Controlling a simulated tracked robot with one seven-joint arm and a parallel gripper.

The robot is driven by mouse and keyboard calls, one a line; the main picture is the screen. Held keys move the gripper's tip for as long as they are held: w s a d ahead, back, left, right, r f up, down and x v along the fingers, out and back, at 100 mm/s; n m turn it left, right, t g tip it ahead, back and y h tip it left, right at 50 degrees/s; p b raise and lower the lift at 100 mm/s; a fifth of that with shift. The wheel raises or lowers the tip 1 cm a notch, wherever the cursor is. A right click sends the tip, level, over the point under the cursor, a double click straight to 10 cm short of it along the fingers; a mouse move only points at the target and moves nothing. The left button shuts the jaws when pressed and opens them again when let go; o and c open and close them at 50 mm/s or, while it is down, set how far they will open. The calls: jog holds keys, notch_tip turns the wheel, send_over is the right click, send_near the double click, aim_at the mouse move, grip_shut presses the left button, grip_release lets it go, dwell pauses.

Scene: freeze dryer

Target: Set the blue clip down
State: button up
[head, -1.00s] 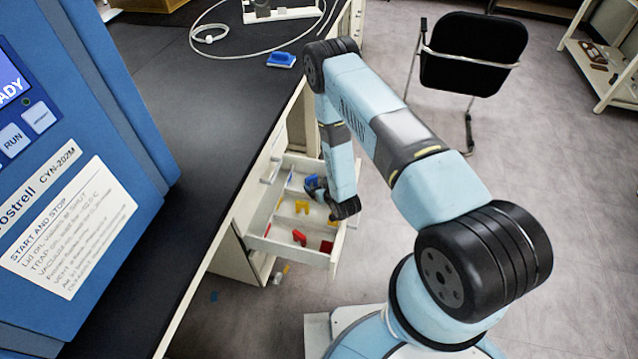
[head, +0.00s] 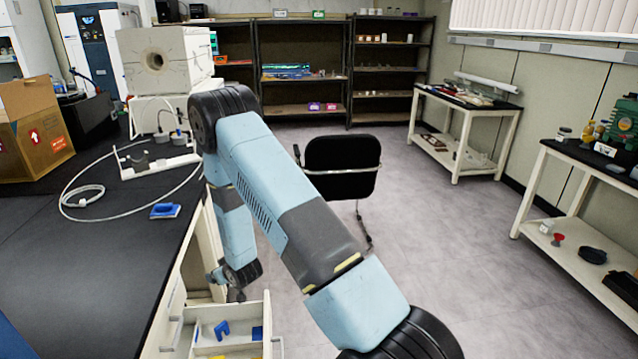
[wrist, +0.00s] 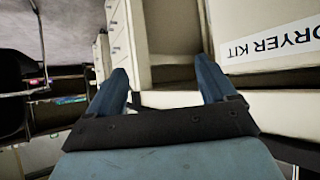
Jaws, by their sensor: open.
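A blue clip (head: 221,330) lies in the open drawer (head: 267,318) below the bench in the head view. A second blue piece (head: 257,333) shows at the drawer's right side, and a bit of yellow is at the bottom picture edge. My gripper (head: 238,292) is above the far part of the drawer in the head view, its fingers small and partly hidden by the wrist. In the wrist view my gripper (wrist: 162,80) is open, with nothing between its two blue fingers. No clip shows in the wrist view.
A blue-and-white block (head: 165,211) and a looped white cable (head: 85,196) lie on the black bench (head: 70,260). A cardboard box (head: 30,130) stands at the left. A black chair (head: 342,165) stands beyond my arm.

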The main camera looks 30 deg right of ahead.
jog(key=s+d+r+m+g+h, duration=0.1)
jog(key=s+d+r, duration=0.15)
jog(key=r, duration=0.85)
jog(key=s+d+r, duration=0.2)
jog(key=d+r, duration=0.1)
jog(key=r, duration=0.8)
jog(key=s+d+r+m+g+h, duration=0.1)
jog(key=s+d+r, duration=0.2)
jog(key=r, duration=0.7)
jog(key=s+d+r+g, duration=0.1)
jog(key=s+r, duration=0.4)
jog(key=s, duration=0.6)
jog(key=s+d+r+m+g, duration=0.1)
jog(key=s+d+r, duration=0.2)
jog(key=s+r, duration=0.3)
jog(key=s+d+r+h, duration=0.1)
jog(key=s+d+r, duration=0.2)
jog(key=s, duration=1.3)
notch_tip(320, 180, up, 3)
jog(key=shift+s+f+m+g, duration=0.15)
jog(key=shift+m+g, duration=0.25)
jog(key=shift+c, duration=0.2)
